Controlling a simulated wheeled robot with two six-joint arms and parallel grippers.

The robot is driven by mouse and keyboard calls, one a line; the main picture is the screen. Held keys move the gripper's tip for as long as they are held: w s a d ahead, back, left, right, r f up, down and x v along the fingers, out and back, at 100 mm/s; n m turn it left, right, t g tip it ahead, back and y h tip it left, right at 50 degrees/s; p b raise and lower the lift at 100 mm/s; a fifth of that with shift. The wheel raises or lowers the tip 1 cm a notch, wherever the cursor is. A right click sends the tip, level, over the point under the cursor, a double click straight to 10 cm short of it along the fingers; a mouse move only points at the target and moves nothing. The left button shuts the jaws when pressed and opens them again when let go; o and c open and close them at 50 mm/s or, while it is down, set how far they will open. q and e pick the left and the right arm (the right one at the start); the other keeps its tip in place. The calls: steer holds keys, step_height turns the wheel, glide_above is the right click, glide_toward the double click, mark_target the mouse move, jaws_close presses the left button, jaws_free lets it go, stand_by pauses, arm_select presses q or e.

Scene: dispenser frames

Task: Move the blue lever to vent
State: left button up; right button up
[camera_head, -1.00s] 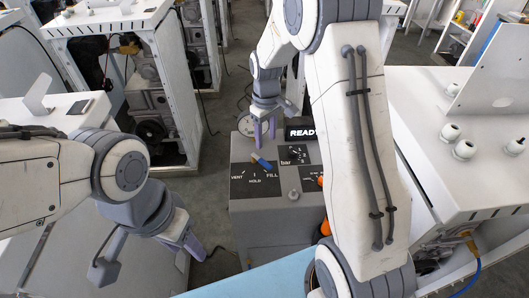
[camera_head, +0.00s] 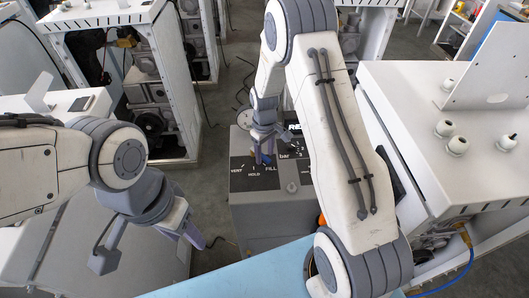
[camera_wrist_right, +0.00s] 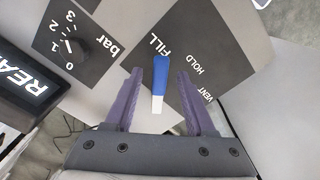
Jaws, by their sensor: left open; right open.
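The blue lever (camera_wrist_right: 160,76) shows in the right wrist view, with its blue end by the FILL label and its white part nearer the gripper. The dial panel (camera_wrist_right: 222,53) carries the words FILL, HOLD and VENT. My right gripper (camera_wrist_right: 166,75) is open, with one purple finger on each side of the lever and a visible gap on both sides. In the head view, my right gripper (camera_head: 263,156) is over the panel and mostly covers the lever. My left gripper (camera_head: 188,238) is open and empty, left of the grey box.
My right arm hides the box's right side. White benches stand at left and right (camera_head: 430,95). A light blue surface (camera_head: 235,275) is in front.

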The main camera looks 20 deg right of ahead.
jaws_close()
stand_by(1.3)
